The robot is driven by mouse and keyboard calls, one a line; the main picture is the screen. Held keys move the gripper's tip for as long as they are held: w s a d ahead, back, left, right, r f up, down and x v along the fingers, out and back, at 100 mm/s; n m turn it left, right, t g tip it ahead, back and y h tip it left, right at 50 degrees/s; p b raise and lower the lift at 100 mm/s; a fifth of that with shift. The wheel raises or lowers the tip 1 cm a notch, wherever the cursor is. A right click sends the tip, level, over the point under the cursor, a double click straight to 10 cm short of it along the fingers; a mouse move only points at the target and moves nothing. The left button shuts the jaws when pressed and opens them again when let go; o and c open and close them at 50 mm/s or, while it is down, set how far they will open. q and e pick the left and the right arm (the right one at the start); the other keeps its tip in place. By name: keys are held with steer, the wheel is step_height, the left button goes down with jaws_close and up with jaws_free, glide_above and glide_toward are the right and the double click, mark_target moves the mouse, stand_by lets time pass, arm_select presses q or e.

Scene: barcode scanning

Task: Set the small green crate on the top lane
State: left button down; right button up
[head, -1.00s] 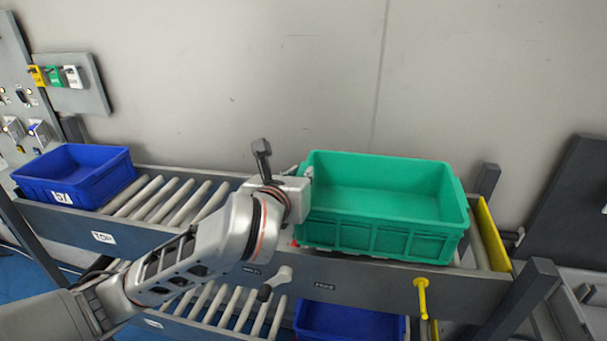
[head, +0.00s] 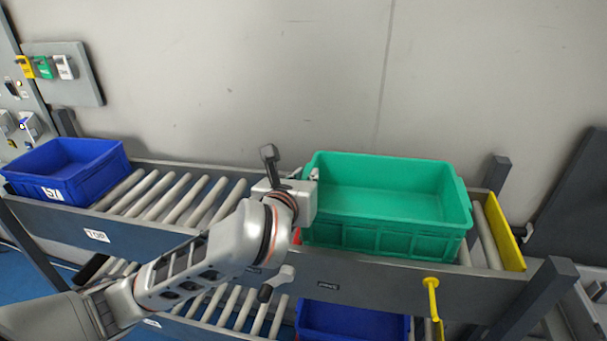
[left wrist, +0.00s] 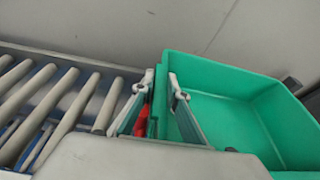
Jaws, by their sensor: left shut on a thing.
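The green crate (head: 385,190) is upright and empty at the right part of the top lane (head: 180,200), over the rollers. In the head view its base looks at roller level, but I cannot tell if it bears fully on them. My left gripper (head: 312,188) is at the crate's left end. In the left wrist view the gripper (left wrist: 160,105) has one finger outside and one inside the crate's near wall, shut on it. The crate's inside (left wrist: 240,110) shows there too. My right gripper is not in view.
A blue crate (head: 65,172) stands at the left end of the top lane. Bare rollers lie between it and the green crate. A yellow end stop (head: 505,235) is at the right. Another blue crate (head: 352,318) is on the lower lane. A wall stands behind.

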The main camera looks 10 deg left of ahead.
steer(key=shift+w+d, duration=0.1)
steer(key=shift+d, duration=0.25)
arm_select(q)
steer(key=c, duration=1.9)
jaws_free()
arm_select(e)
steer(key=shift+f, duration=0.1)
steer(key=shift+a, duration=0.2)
